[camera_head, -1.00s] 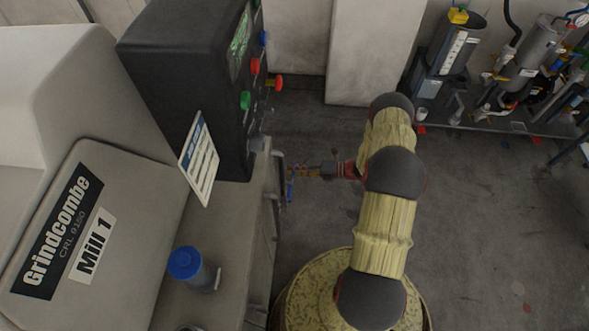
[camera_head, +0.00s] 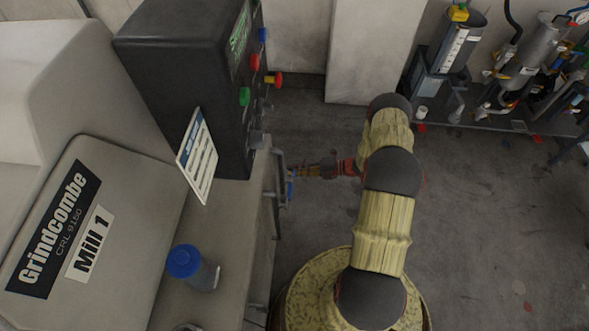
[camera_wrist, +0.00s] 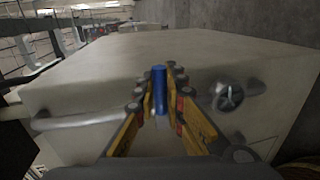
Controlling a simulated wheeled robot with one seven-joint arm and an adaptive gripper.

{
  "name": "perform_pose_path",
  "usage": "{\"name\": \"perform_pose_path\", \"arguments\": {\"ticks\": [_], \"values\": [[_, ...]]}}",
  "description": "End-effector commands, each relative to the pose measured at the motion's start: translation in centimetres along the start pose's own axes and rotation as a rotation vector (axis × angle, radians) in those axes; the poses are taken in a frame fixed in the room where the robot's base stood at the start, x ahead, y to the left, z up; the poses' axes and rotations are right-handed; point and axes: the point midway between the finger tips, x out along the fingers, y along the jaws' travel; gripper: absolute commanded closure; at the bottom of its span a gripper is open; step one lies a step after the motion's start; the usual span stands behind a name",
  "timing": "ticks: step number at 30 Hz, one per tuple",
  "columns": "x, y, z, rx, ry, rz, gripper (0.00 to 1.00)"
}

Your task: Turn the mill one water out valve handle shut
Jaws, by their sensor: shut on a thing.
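Mill 1 (camera_head: 135,165) fills the left of the head view, marked by its "Mill 1" label. My gripper (camera_head: 298,172) reaches left to the mill's side, at the pipework below the control box. In the wrist view my gripper (camera_wrist: 160,95) has its yellow fingers shut on a blue valve handle (camera_wrist: 159,88), which stands upright between the fingertips. The valve body is mostly hidden by the fingers, and I cannot tell how far the handle is turned.
A black control box (camera_head: 190,80) with coloured buttons and a hanging card (camera_head: 197,157) stands above the gripper. A round dark handwheel (camera_wrist: 229,96) is right of the fingers. A blue-lidded jar (camera_head: 186,262) sits on the mill's ledge.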

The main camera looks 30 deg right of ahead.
Motion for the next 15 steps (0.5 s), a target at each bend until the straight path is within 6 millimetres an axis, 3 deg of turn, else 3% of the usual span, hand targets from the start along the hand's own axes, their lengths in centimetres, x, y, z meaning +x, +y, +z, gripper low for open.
{"name": "perform_pose_path", "arguments": {"ticks": [10,15], "values": [[-0.03,-0.06,0.04,0.000,-0.001,-0.001,0.72],[-0.02,-0.04,0.02,0.000,-0.001,-0.001,0.72]]}}
